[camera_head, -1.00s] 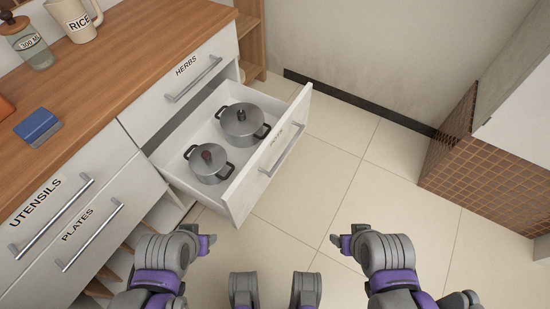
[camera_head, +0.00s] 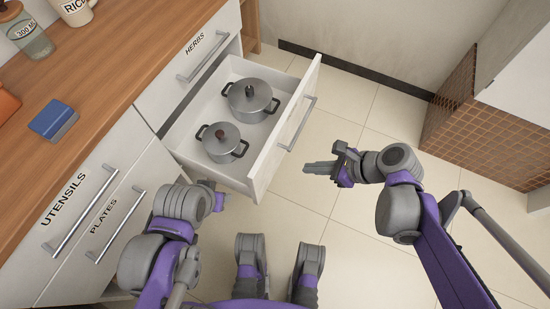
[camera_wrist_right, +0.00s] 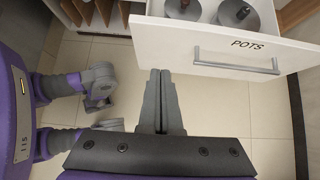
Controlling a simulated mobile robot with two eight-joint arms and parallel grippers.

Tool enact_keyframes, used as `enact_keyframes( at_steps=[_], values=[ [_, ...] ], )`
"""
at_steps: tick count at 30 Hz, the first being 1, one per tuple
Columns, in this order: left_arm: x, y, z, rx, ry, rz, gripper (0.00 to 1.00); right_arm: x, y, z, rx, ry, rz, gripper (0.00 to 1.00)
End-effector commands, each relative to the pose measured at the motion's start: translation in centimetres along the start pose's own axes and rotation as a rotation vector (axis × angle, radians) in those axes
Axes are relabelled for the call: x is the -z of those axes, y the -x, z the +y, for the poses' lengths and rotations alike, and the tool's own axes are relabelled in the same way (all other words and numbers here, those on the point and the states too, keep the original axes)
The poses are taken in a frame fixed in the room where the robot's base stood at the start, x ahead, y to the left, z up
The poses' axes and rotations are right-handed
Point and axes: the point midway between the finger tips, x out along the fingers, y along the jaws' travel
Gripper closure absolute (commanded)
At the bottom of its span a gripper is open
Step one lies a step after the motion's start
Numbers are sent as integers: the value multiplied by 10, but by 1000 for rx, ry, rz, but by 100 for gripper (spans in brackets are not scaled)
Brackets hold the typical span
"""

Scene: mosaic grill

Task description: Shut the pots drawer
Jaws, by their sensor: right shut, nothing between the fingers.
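The pots drawer (camera_head: 262,173) is pulled well out below the herbs drawer, with two grey lidded pots (camera_head: 250,100) (camera_head: 221,142) inside. Its front with the bar handle (camera_head: 297,124) faces right. In the right wrist view the front (camera_wrist_right: 222,45) reads POTS above the handle (camera_wrist_right: 236,62). My right gripper (camera_head: 306,168) is shut and empty, in front of the drawer and apart from it, its fingers pointing toward the front panel. My left gripper (camera_head: 222,200) is near the drawer's lower corner; its fingers are too small and partly hidden to judge.
The herbs drawer (camera_head: 205,50), utensils drawer (camera_head: 75,195) and plates drawer (camera_head: 115,215) are shut. The wooden counter (camera_head: 95,75) holds a jar (camera_head: 28,38), a rice canister (camera_head: 75,10) and a blue item (camera_head: 53,120). A tiled block (camera_head: 490,140) stands right. The floor between is clear.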

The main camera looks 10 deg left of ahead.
Motion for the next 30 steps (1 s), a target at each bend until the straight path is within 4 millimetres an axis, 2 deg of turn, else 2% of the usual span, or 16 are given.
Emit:
enact_keyframes(
  at_steps=[5,18,24,30],
  values=[
    [-2,-7,0,0,0,-3,50,-1,-16,0,-5,-19,-9,100],
    [-12,-43,0,0,0,-13,50,-1,-107,0,-6,-15,-8,100],
    [-12,-46,0,0,0,-14,50,-23,-123,0,-3,-15,-7,100],
    [-13,-48,0,0,0,-14,50,-30,-128,-1,-2,-16,-6,100]
  ],
)
